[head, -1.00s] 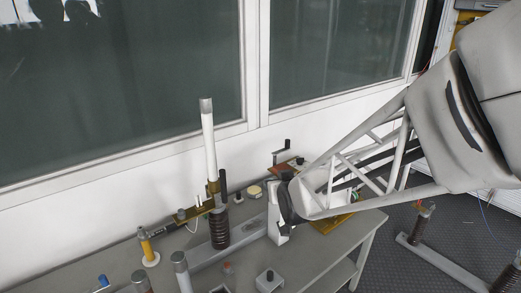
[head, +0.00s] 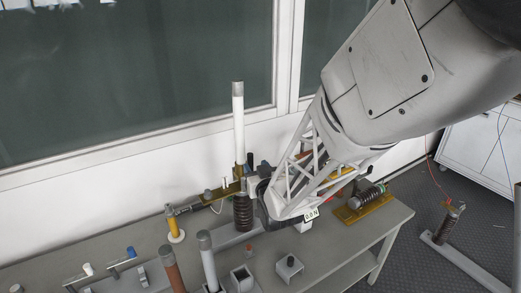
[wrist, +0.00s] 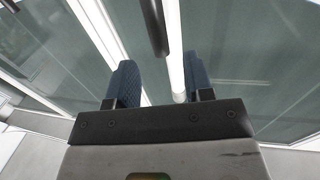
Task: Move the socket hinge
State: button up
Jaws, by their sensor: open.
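The socket hinge appears to be the brass fitting (head: 226,190) at the foot of an upright white fuse tube (head: 238,130), above a dark ribbed insulator (head: 243,213). My gripper (head: 257,178) is just right of the tube's foot and partly hides the fitting. In the wrist view my gripper (wrist: 160,82) is open, its two blue padded fingers apart. The white tube (wrist: 174,50) runs between them in the picture, nearer the right finger. A dark rod (wrist: 153,24) hangs above the gap. I cannot tell whether either touches a finger.
A yellow post (head: 174,225) stands left of the fitting. Two more posts, one white (head: 207,262) and one brown (head: 172,268), stand in front. A small grey box (head: 289,266) and a brown coil on a yellow base (head: 364,204) lie to the right. The window wall is close behind.

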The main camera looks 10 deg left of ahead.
aim_at(251, 160)
jog(key=shift+w, duration=0.1)
jog(key=shift+x, duration=3.8)
grip_shut()
